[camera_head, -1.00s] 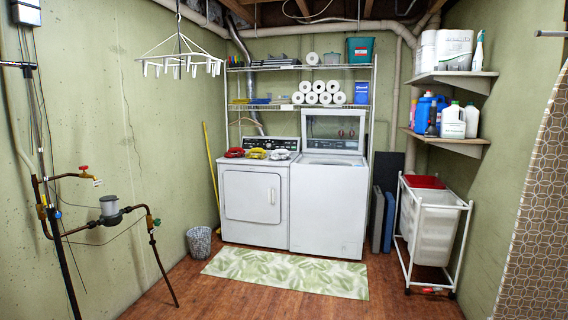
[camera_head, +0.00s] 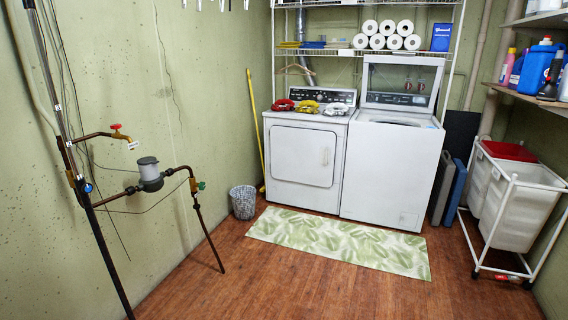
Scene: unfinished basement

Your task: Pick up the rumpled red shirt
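A rumpled red cloth item, seemingly the red shirt (camera_head: 282,105), lies on top of the white dryer (camera_head: 301,162), at the left of its top. A rumpled yellow item (camera_head: 308,107) lies just right of it, and a rumpled white-grey item (camera_head: 336,109) lies right of that. All are small in view, so their folds are hard to make out. My gripper is not in view.
A green leaf-patterned rug (camera_head: 340,243) lies before the dryer and washer (camera_head: 393,172). A wastebasket (camera_head: 243,202) stands left of the dryer. Pipes (camera_head: 150,175) jut out at left. A wheeled hamper (camera_head: 520,205) stands at right. The wooden floor in front is clear.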

